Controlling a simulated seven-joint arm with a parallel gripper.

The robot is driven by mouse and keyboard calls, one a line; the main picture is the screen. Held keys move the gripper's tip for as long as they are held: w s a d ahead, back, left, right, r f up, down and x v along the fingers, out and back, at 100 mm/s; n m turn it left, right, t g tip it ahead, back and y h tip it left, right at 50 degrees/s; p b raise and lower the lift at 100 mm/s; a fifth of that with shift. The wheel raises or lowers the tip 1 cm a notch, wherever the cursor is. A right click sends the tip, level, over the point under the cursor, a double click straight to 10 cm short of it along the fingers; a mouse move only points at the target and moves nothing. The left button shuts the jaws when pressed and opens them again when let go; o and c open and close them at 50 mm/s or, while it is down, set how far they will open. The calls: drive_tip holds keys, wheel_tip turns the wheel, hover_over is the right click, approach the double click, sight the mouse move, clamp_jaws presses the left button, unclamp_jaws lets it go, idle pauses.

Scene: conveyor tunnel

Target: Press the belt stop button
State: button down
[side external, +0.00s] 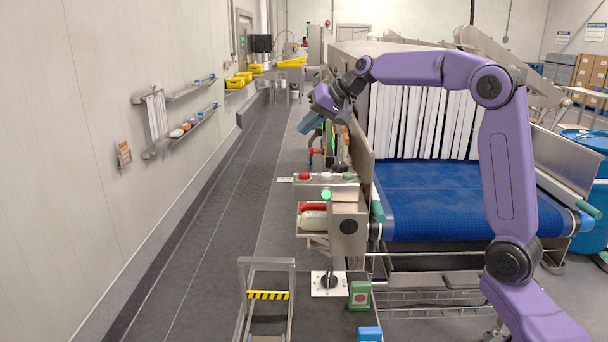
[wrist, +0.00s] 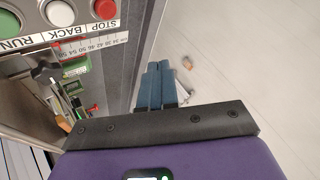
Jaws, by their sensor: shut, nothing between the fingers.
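The red button labelled STOP (wrist: 105,8) is at the top of the wrist view, cut by the frame edge. Beside it are a white button labelled BACK (wrist: 58,12) and a green button by RUN (wrist: 9,22). In the side view the red button (side external: 304,176) is at the left of the row, with white (side external: 325,176) and green (side external: 347,176) to its right. My gripper (side external: 304,128) is above and beyond this panel, apart from it. Its blue fingers (wrist: 162,68) are shut, empty, and to the right of the buttons in the wrist view.
A lit green lamp (side external: 326,195) stands in front of the panel. A green box (side external: 360,294) with a round reddish face stands nearer the camera. The blue belt (side external: 430,205) and white strip curtain (side external: 420,120) are at the right. The aisle floor (side external: 215,215) is clear.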

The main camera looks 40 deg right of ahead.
sight(308, 174)
drive_tip(key=shift+f, duration=5.45)
drive_tip(key=shift+r, duration=1)
drive_tip(key=shift+r, duration=2.55)
